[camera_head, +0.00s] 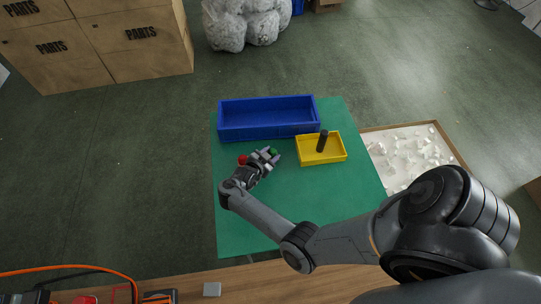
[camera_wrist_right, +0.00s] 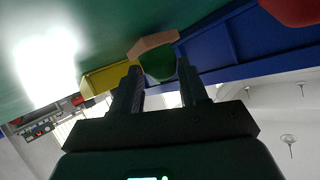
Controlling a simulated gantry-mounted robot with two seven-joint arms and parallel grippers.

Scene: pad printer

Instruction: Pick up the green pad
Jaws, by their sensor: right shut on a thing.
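The green pad (camera_head: 274,151) is a small round piece just in front of the blue tray, at the fingertips of my right gripper (camera_head: 269,156). In the right wrist view the green pad (camera_wrist_right: 159,66) lies between the two fingers of the right gripper (camera_wrist_right: 160,82), which is shut on it. A tan piece (camera_wrist_right: 152,42) adjoins it there, and I cannot tell whether the pad still touches the mat. The fingers cover part of the pad. My left gripper is not in view.
A red pad (camera_head: 243,160) sits close left of the right gripper. The blue tray (camera_head: 268,133) stands behind. The yellow tray (camera_head: 320,160) to the right holds a dark upright cylinder (camera_head: 322,142). The green mat (camera_head: 245,215) is bare in front.

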